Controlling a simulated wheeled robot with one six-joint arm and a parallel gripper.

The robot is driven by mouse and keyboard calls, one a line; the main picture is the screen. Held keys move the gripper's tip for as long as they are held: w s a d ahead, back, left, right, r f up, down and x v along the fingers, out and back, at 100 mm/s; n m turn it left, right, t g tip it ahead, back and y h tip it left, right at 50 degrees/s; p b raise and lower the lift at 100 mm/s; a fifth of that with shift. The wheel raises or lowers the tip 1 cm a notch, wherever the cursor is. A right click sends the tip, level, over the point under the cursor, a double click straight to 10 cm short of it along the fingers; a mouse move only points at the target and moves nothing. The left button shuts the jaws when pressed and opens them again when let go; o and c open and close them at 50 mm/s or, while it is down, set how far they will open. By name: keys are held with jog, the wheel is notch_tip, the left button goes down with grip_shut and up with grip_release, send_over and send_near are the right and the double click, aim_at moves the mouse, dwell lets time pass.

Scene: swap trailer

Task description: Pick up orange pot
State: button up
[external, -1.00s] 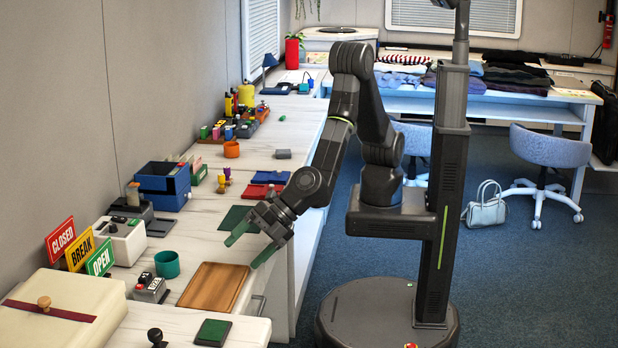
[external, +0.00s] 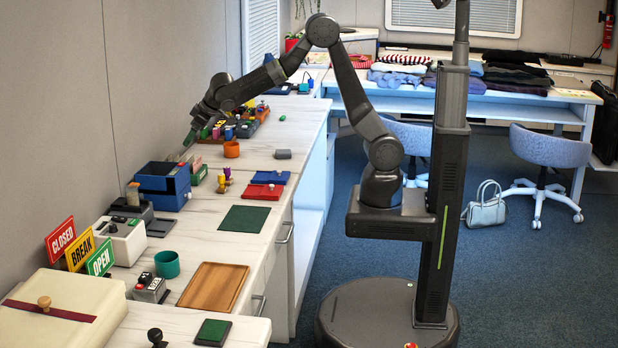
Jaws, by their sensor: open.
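The orange pot (external: 232,149) is a small round cup standing upright on the white counter, in front of the rack of coloured items. My gripper (external: 194,134) is open, pointing down and to the left, near the wall. In the picture it is to the left of the pot and slightly above it, apart from it. One green fingertip shows clearly; the other is hard to make out against the coloured items. Nothing shows between the fingers.
A rack of coloured items (external: 246,129) stands behind the pot, partly hidden by my arm. A blue box (external: 163,185) is nearer, at left. A grey block (external: 283,154) lies right of the pot. Red and blue pads (external: 263,191) and a green mat (external: 244,219) lie nearer. Counter around the pot's right is clear.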

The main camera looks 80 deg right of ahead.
jog(key=s+d+m+g+h, duration=0.1)
jog(key=s+d+m, duration=0.25)
jog(key=d, duration=0.85)
jog(key=m+g+p, duration=0.2)
jog(key=m, duration=0.2)
send_near(232, 145)
jog(key=f, duration=0.1)
jog(key=w+f, duration=0.1)
jog(key=a+f, duration=0.1)
jog(key=f, duration=0.1)
jog(key=shift+w+a, duration=0.1)
jog(key=shift+w, duration=0.25)
jog(key=f, duration=0.2)
jog(key=w+f, duration=0.1)
jog(key=f, duration=0.1)
jog(key=shift+w+d+f, duration=0.25)
jog(key=shift+d+f, duration=0.05)
jog(key=shift+f, duration=0.3)
jog(key=c, duration=1.1)
